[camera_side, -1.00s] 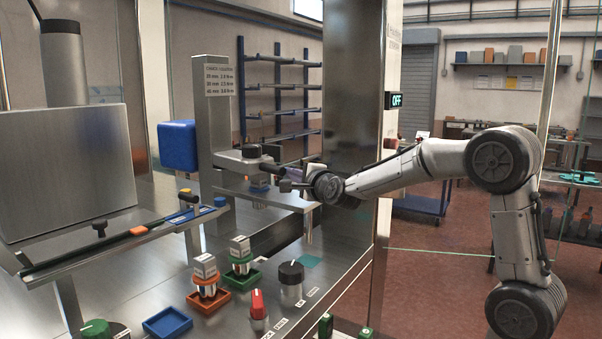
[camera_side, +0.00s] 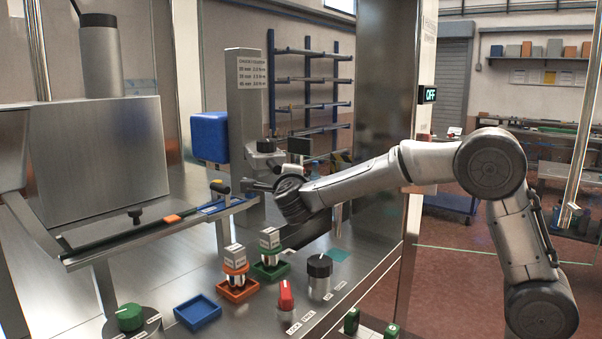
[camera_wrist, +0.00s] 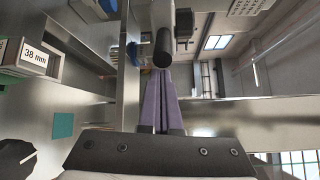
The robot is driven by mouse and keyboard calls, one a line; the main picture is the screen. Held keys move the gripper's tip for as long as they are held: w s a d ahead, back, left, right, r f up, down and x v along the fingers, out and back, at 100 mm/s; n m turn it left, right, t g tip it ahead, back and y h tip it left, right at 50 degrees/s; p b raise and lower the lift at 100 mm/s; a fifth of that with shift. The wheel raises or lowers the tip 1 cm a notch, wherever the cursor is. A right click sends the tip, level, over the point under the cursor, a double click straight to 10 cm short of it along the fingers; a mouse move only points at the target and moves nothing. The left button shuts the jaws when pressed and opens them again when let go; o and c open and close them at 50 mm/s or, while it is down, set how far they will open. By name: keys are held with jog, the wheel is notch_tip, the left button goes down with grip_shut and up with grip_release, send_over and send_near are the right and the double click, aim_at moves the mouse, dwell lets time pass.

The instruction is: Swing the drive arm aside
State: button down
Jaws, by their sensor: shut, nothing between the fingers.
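The grey drive arm (camera_side: 264,161), with a black knob on top, is on the steel column (camera_side: 246,100) in the side view. It looks foreshortened there, and my wrist hides part of the area in front of it. In the wrist view, my gripper (camera_wrist: 162,74) has its purple fingers together and empty. The fingertips are at the lower end of a black cylindrical handle (camera_wrist: 162,46). I cannot tell whether they touch it or are just short of it. In the side view the fingers are mostly hidden behind my wrist.
A blue box (camera_side: 209,137) is beside the column. A rail (camera_side: 150,235) runs at the left. Labelled blocks stand in an orange tray (camera_side: 250,288) and a green tray (camera_side: 284,272); a blue tray (camera_side: 198,312) is empty. Red (camera_side: 286,296) and black (camera_side: 319,276) knobs rise from the bench. A sign (camera_side: 430,95) reads OFF.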

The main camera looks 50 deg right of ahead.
jog(key=w+a, duration=1.2)
jog(key=w, duration=0.4)
jog(key=shift+w+a+r, duration=0.15)
jog(key=shift+r, duration=0.05)
jog(key=s+f+m+g+h, duration=0.1)
jog(key=s+g, duration=0.1)
jog(key=s, duration=0.5)
jog(key=w+a, duration=0.1)
jog(key=a, duration=0.2)
jog(key=w+a, duration=0.1)
jog(key=a, duration=0.2)
jog(key=w+a, duration=0.1)
jog(key=a, duration=0.1)
jog(key=shift+a+r, duration=0.3)
jog(key=shift+a, duration=0.1)
